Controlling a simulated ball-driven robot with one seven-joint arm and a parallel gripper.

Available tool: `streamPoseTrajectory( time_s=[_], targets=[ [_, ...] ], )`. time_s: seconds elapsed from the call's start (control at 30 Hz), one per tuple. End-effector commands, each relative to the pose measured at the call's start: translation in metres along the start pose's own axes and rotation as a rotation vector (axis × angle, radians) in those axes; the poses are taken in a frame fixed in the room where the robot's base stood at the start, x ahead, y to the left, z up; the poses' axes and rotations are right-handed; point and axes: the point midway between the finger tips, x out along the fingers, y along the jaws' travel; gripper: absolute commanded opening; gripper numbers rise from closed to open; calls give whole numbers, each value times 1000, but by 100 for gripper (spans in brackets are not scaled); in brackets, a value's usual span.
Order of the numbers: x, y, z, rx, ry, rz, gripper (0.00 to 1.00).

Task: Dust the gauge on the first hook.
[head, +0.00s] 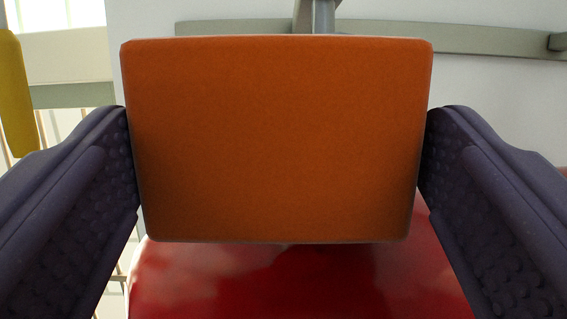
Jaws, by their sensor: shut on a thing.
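My gripper (278,160) has one dark purple finger on each side of an orange block (278,110). Both fingers press against its side edges. The block has a flat, plain face with rounded corners and fills the middle of the head view. A glossy red surface (300,285) shows below and behind the block. Its upper part is hidden, and I cannot tell whether it is the gauge. A grey upright piece (315,17) shows above the block on a rail; I cannot tell whether it is the first hook.
A grey-green rail (480,40) runs along the pale wall (500,105), with a dark peg (557,42) at the right edge. A yellow object (14,95) hangs at the far left. Pale rack bars (70,60) stand behind it. The block hides the middle.

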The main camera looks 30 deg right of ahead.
Motion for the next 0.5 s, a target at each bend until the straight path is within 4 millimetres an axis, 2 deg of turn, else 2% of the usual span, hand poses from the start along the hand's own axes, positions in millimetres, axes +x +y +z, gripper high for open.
streamPoseTrajectory(
  time_s=[0.5],
  targets=[
    [8,1,3,0,1,0,68]
  ],
)
